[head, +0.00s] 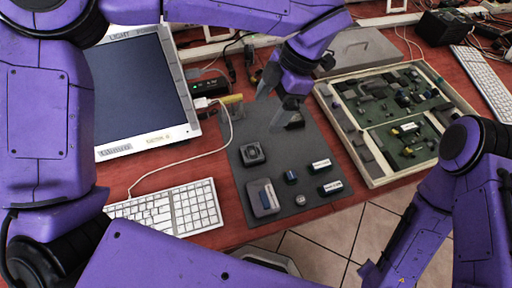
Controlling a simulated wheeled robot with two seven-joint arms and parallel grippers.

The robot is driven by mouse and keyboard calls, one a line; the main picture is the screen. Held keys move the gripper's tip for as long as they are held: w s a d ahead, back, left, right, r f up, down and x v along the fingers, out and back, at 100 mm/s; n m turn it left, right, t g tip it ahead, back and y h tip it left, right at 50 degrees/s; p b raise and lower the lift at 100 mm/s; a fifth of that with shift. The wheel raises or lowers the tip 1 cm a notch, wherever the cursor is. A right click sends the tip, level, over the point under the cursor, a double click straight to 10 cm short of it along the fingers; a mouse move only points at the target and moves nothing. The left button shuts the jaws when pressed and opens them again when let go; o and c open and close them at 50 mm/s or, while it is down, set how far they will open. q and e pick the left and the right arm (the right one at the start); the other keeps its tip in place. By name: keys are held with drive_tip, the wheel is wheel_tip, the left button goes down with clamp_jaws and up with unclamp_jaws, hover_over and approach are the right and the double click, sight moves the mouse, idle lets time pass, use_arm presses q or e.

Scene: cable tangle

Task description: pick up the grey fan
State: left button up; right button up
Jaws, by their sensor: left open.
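The grey fan (252,154), a small dark square block with a round centre, lies on the dark grey mat (236,182) on the red table. My left gripper (274,109) hangs over the mat's far part, behind the fan in the picture and apart from it. Its grey fingers point down, open, with nothing seen held between them. A dark item (295,121) shows partly beside the finger on the right. My right arm is at the lower right; its gripper is outside the picture.
A keyboard (172,209), cable and monitor (140,80) are left. A tray of circuit boards (372,172) is right.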

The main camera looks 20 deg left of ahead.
use_arm(q)
drive_tip(key=b, duration=0.4)
approach(252, 152)
drive_tip(key=b+x, duration=0.1)
drive_tip(key=x, duration=0.7)
drive_tip(key=shift+a+f, duration=0.1)
drive_tip(key=shift+f, duration=0.15)
drive_tip(key=c, duration=0.9)
